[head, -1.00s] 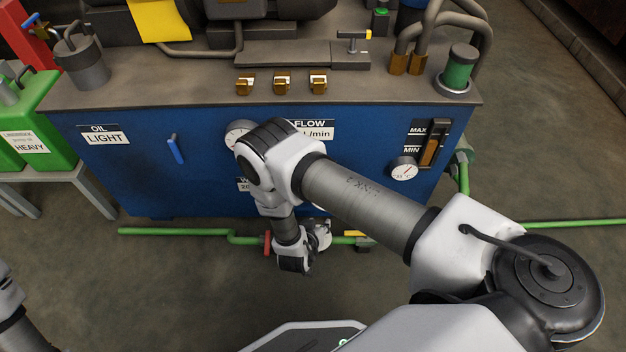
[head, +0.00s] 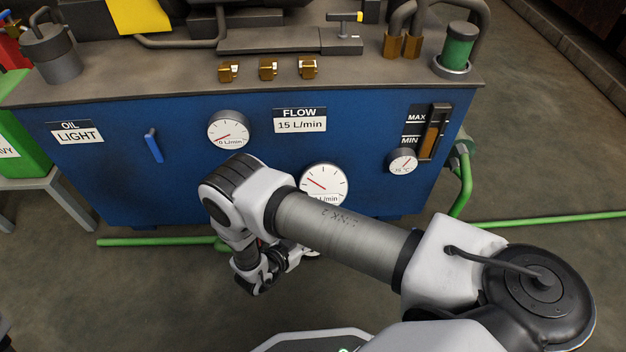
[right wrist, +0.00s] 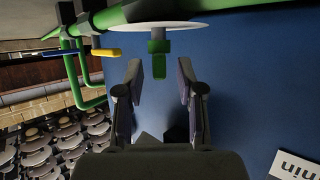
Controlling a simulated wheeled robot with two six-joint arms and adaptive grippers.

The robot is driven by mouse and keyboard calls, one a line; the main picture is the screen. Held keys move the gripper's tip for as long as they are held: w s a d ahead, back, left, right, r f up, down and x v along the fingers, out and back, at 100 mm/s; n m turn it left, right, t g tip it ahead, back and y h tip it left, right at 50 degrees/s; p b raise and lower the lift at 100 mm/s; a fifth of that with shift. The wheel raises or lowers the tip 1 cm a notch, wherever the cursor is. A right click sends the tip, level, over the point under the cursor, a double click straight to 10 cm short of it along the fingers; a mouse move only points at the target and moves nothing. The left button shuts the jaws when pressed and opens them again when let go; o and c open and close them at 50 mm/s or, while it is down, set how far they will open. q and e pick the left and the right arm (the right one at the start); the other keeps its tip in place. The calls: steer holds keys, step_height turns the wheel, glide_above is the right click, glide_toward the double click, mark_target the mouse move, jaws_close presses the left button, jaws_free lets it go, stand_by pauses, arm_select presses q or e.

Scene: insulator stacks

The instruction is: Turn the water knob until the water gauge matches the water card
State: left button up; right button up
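On the blue cabinet front in the head view, a larger white gauge (head: 324,184) has its red needle pointing up and left; its lower edge is partly behind my right arm. The water card is hidden behind that arm. Just ahead of the fingertips is a green stub (right wrist: 159,66) under a white disc (right wrist: 155,27) on a green pipe. I cannot tell for certain whether this is the water knob. My left gripper is out of view.
A smaller gauge (head: 229,129) sits left of the flow card (head: 300,120), which reads 15 L/min. A blue handle (head: 153,146) is further left. The right wrist view shows a yellow handle (right wrist: 94,53) on green piping. A green pipe (head: 150,242) runs along the floor.

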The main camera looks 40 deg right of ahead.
steer(key=shift+x, duration=1.1)
steer(key=shift+r, duration=0.1)
jaws_close()
